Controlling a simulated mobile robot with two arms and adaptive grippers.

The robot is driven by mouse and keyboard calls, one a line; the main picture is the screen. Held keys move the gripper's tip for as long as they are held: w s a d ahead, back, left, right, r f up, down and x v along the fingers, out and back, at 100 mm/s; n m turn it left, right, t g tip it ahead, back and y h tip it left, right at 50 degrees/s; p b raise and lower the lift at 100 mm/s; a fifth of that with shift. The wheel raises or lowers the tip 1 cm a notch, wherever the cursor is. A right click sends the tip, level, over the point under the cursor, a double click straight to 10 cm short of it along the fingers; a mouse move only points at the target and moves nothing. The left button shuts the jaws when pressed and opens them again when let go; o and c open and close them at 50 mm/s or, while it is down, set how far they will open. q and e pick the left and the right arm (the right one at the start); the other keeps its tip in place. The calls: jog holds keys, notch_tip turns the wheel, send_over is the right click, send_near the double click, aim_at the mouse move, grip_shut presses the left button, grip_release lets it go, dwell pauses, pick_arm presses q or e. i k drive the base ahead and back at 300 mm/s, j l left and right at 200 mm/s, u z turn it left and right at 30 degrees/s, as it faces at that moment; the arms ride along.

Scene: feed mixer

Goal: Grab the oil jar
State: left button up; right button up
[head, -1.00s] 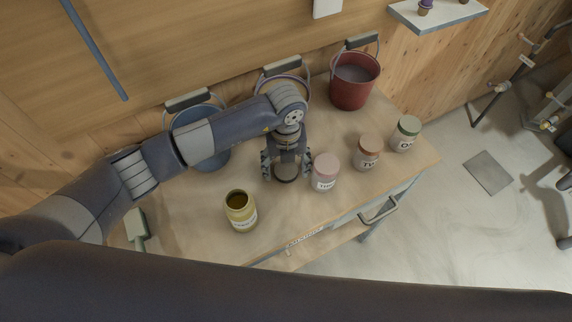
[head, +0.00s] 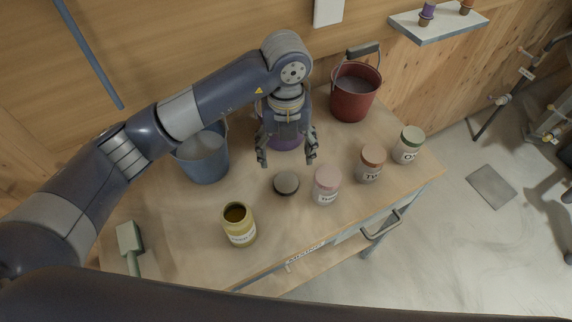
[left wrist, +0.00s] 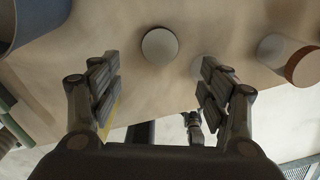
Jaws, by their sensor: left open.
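Several labelled jars stand on the wooden table: an open yellow jar (head: 239,226), a pink-lidded jar (head: 326,186), a brown-lidded jar (head: 370,164) and a green-lidded jar (head: 408,146). The labels are too small to read surely, so I cannot tell which is the oil jar. My left gripper (head: 288,160) is open and empty, above and behind this lid. A small jointed grey shape in the left wrist view may be my right gripper.
A blue bucket (head: 203,157) stands back left and a red bucket (head: 354,92) back right. A pale green scoop (head: 129,238) lies at the left edge. Bare table surrounds the yellow jar.

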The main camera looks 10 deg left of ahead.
aim_at(237, 219)
jog(key=k+l, duration=0.85)
